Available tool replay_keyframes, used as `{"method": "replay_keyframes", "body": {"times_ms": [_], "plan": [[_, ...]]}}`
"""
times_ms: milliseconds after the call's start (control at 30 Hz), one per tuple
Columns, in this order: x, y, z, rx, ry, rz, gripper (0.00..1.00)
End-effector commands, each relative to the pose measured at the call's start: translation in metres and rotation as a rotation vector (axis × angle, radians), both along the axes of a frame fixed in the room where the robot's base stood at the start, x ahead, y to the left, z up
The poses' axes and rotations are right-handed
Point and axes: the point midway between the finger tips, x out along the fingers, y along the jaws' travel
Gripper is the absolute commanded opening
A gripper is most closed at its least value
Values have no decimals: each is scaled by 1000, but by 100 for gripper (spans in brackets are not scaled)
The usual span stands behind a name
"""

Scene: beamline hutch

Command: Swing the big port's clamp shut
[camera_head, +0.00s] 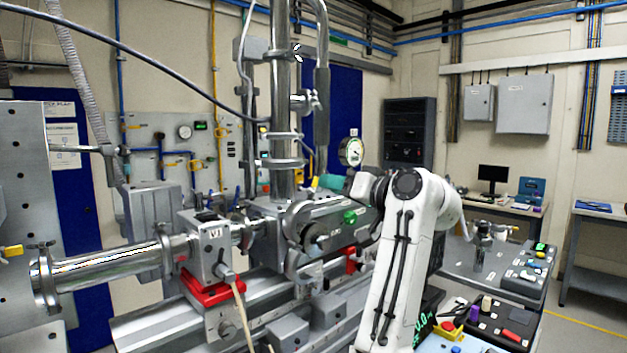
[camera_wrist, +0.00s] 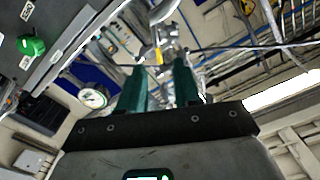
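The big port (camera_head: 314,236) is a round metal opening on the grey chamber, left of my arm. A curved grey clamp (camera_head: 291,222) stands around its left side; its ring appears open, but the hinge and free end are hard to make out. My gripper (camera_head: 329,182) has teal fingers and is above and slightly right of the port, apart from the clamp. In the wrist view the two fingers (camera_wrist: 160,88) stand apart with nothing held between them. A small yellow tip (camera_wrist: 158,55) shows beyond them, and also in the head view just left of the fingers (camera_head: 314,183).
A green knob (camera_head: 350,217) is on the chamber face below my gripper. A dial gauge (camera_head: 351,152) stands close above it. A vertical steel column (camera_head: 281,130) rises behind the clamp. A steel beam pipe (camera_head: 105,268) runs left. A bench (camera_head: 470,262) with small parts is right.

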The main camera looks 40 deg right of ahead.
Motion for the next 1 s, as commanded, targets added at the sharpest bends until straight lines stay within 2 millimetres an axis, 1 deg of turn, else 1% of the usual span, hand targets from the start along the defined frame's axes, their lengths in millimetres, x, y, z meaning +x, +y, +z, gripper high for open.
{"method": "replay_keyframes", "body": {"times_ms": [33,200,300,400,533,767,867,1000], "plan": [[10,1,2,2,2,1,33],[39,2,1,2,2,2,33],[51,2,1,1,2,0,33],[59,2,0,2,3,-1,33],[64,2,-1,1,2,-1,33],[64,2,-1,0,2,-1,33],[64,2,-1,0,2,-1,25],[64,2,-1,0,1,0,12]]}}
